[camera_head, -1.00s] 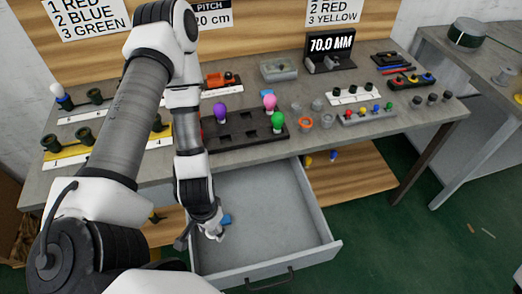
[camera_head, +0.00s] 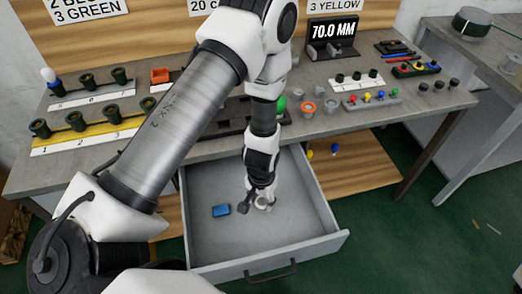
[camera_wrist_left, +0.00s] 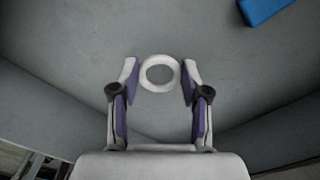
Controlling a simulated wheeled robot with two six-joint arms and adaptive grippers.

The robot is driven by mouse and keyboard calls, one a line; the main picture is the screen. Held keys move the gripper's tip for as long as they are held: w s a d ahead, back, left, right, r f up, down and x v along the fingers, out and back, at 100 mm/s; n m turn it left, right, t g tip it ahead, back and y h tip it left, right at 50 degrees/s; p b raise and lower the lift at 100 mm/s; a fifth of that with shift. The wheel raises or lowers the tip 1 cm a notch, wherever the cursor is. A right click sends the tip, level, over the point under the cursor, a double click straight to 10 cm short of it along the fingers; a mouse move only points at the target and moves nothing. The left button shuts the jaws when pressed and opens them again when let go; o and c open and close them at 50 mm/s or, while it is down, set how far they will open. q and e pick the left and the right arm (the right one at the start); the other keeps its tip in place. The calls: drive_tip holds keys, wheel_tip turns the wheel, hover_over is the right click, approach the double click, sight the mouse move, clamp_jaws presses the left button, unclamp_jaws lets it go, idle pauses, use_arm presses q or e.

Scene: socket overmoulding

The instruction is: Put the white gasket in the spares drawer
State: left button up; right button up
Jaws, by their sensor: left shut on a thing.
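The spares drawer (camera_head: 222,252) is pulled open under the table, with a grey floor and walls. My left gripper (camera_head: 262,203) is inside the drawer's outline, pointing down, right of a blue block (camera_head: 221,210) on the floor. In the left wrist view the white gasket (camera_wrist_left: 146,83), a flat ring, sits between the fingertips of my left gripper (camera_wrist_left: 160,76), which is shut on it. The drawer floor (camera_wrist_left: 70,70) lies behind the ring; its height above the floor is hard to tell. The gasket is too small to make out surely in the head view. My right gripper is out of view.
The blue block also shows in the left wrist view (camera_wrist_left: 263,9), at the top right. The drawer's front wall (camera_head: 270,256) and handle are nearest me. The table above holds sockets, coloured pegs and a display (camera_head: 334,30). Most of the drawer floor is clear.

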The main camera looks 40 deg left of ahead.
use_arm(q)
drive_tip(key=shift+f, duration=1.35)
drive_tip(key=o, duration=0.7)
drive_tip(key=shift+f, duration=0.15)
wheel_tip(320, 180, up, 12)
drive_tip(key=p, duration=0.6)
drive_tip(key=shift+m, duration=0.3)
drive_tip(key=s+f, duration=0.2)
drive_tip(key=s, duration=0.3)
drive_tip(key=s+f, duration=0.3)
drive_tip(key=s, duration=0.2)
drive_tip(key=s+f, duration=0.3)
drive_tip(key=s, duration=0.2)
drive_tip(key=shift+s+d, duration=0.25)
drive_tip(key=shift+r, duration=0.1)
